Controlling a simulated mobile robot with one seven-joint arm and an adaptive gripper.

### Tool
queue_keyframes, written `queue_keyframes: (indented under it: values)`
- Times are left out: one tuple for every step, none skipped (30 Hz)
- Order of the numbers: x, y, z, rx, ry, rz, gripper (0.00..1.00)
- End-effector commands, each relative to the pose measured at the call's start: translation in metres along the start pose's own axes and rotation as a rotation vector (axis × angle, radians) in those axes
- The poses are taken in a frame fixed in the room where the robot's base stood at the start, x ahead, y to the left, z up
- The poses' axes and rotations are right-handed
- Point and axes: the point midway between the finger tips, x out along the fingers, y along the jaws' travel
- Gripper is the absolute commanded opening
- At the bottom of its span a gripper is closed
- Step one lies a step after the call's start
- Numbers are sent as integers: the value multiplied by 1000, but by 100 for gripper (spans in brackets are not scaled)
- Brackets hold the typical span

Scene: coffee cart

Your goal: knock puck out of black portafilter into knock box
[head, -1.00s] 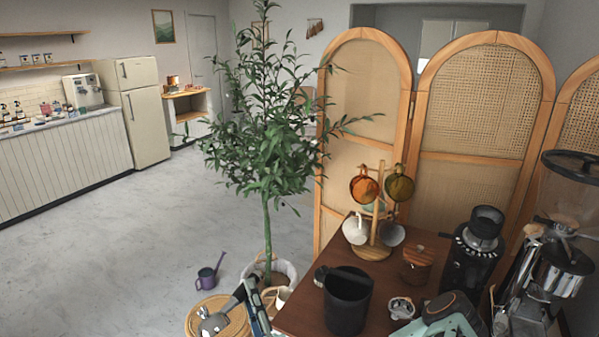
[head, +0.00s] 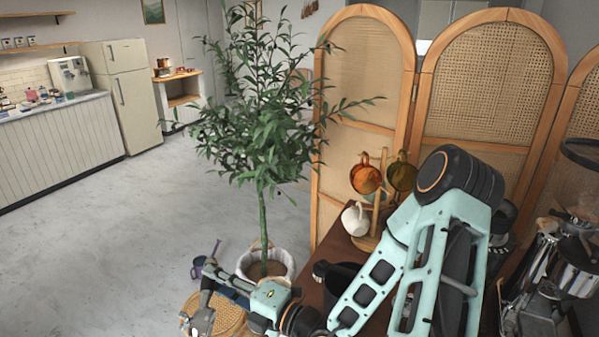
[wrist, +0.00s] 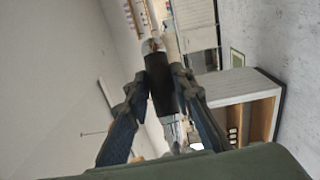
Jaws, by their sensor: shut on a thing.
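My gripper (head: 212,280) is at the lower left of the head view, over the round woven stool. It is shut on the handle of the black portafilter (head: 200,321), whose metal head hangs below. In the wrist view the black handle (wrist: 160,86) is between the two blue-padded fingers of my gripper (wrist: 162,80). The puck cannot be seen. The black knock box (head: 342,273) stands on the brown cart top, right of my gripper and apart from the portafilter. My arm hides much of it.
A mug stand with hanging mugs (head: 365,175) stands behind the knock box. A grinder (head: 575,265) is at the right. A folding screen (head: 485,100) closes the back.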

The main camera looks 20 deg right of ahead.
Motion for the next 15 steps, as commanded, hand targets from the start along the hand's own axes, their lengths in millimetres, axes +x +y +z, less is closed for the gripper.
queue_keyframes:
  values:
    - [2,2,-2,-24,31,-26,0]
    - [2,2,-3,-33,50,-45,0]
    - [2,2,-5,-47,73,-70,0]
    - [3,1,-6,-58,92,-90,0]
    - [3,1,-7,-70,110,-111,0]
    - [4,1,-8,-88,133,-138,0]
    - [4,1,-10,-101,151,-160,0]
    - [4,0,-11,-115,169,-182,0]
    - [4,0,-12,-135,192,-213,0]
    - [4,0,-13,-152,210,-237,0]
    - [4,0,-13,-170,226,-262,0]
    - [5,-1,-14,-195,249,-296,0]
    - [5,-1,-15,-215,265,-322,0]
    - [5,-1,-16,-238,284,-350,0]
    - [5,-1,-16,-269,305,-389,0]
